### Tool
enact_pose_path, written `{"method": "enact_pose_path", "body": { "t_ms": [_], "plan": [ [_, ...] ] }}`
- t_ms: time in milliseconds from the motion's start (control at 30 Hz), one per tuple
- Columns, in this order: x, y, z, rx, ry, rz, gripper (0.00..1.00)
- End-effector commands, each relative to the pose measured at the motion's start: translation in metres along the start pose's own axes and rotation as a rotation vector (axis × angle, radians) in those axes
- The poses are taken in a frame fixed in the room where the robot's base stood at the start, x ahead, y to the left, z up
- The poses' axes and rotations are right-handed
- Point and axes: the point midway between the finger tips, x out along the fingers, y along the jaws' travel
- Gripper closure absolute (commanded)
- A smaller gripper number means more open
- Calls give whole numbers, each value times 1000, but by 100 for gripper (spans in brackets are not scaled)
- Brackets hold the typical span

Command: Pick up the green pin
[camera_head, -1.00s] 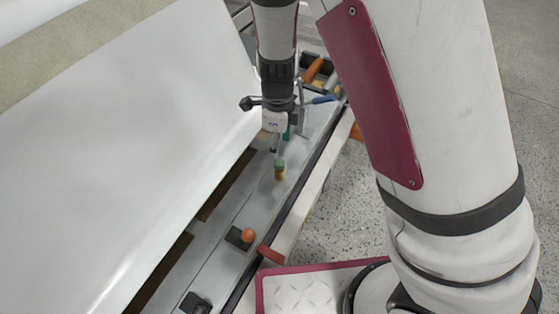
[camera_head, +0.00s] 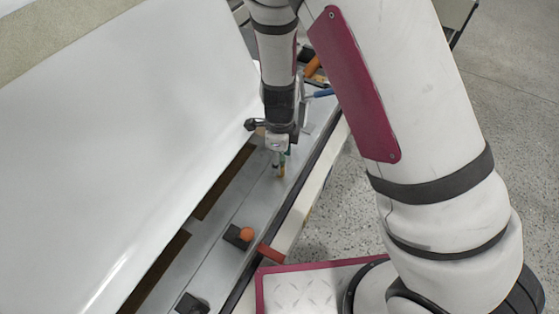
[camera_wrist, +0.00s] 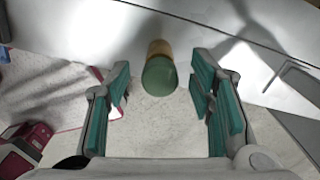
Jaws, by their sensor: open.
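The green pin (camera_wrist: 160,74) stands on the grey metal ledge in the wrist view, with a green top and a tan lower part. It lies between and a little beyond the two teal-padded fingers of my gripper (camera_wrist: 160,95). The fingers are open, with a gap on each side of the pin. In the head view the pin (camera_head: 281,171) is right below my gripper (camera_head: 279,160), and its upper part is partly hidden by the fingers.
A large white tub shell (camera_head: 110,130) fills the left. On the ledge, an orange ball-topped black block (camera_head: 246,234) and a red handle (camera_head: 271,254) sit nearer. An orange-handled item (camera_head: 312,67) and a blue tool (camera_head: 323,93) lie behind my gripper.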

Motion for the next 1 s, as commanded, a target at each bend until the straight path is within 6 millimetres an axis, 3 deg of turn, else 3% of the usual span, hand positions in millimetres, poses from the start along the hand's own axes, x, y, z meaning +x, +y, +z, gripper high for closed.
{"method": "enact_pose_path", "body": {
  "t_ms": [67,267,667,1000],
  "plan": [
    [0,0,0,0,0,0,55],
    [0,0,0,0,0,0,100],
    [-10,0,1,-2,-1,-1,100],
    [-73,0,1,-2,-2,-3,100]
  ]
}}
